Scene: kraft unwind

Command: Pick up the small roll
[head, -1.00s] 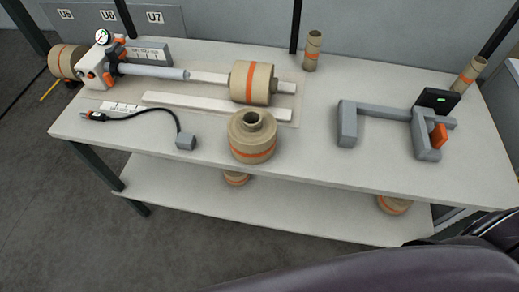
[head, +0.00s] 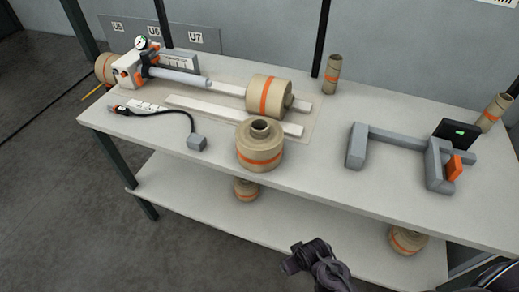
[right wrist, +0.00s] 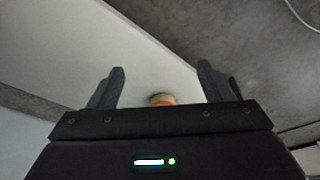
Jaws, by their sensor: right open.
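Two small tan rolls with orange bands rest on the lower shelf, one left of centre (head: 246,189) and one near the right end (head: 407,240). The tabletop partly hides the left one. In the right wrist view, my right gripper (right wrist: 160,78) is open and empty. A tan and orange roll (right wrist: 161,99) shows low between its fingers, mostly hidden by the gripper body; I cannot tell which roll it is. In the head view a dark grey part of my arm shows at the bottom centre. My left gripper cannot be made out.
On the tabletop (head: 330,190) stand a large roll with a core (head: 259,158), a roll lying on its side (head: 264,93), a slim upright roll (head: 332,74) and another at right (head: 494,111). A grey bracket (head: 395,137) is at right. The lower shelf (head: 190,200) has bare room.

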